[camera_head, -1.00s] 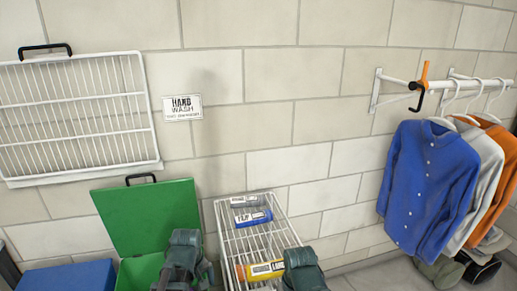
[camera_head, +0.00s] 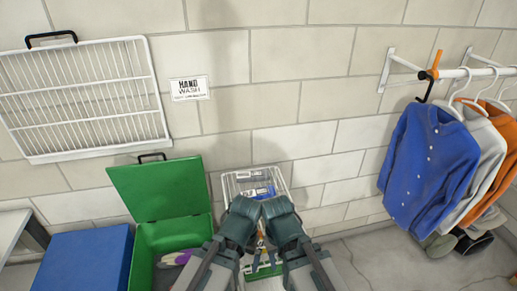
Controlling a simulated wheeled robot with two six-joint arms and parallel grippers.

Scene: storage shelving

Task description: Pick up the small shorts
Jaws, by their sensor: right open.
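I cannot make out the small shorts for certain. An open green box (camera_head: 146,245) at the lower left holds a purple and pale item (camera_head: 176,257) and something grey, too small to identify. My left arm and gripper (camera_head: 242,212) and my right gripper (camera_head: 279,212) are close together at the bottom centre, in front of the white wire rack. The right gripper is open, with nothing visible held in it. The left jaws are hidden, so their state does not show.
The wire rack (camera_head: 231,189) holds labelled tubes, partly hidden by my arms. A blue box (camera_head: 82,262) stands left of the green box. A blue shirt (camera_head: 430,163) and other clothes hang from a rail at the right. Dark shoes (camera_head: 474,242) lie below. Floor at lower right is clear.

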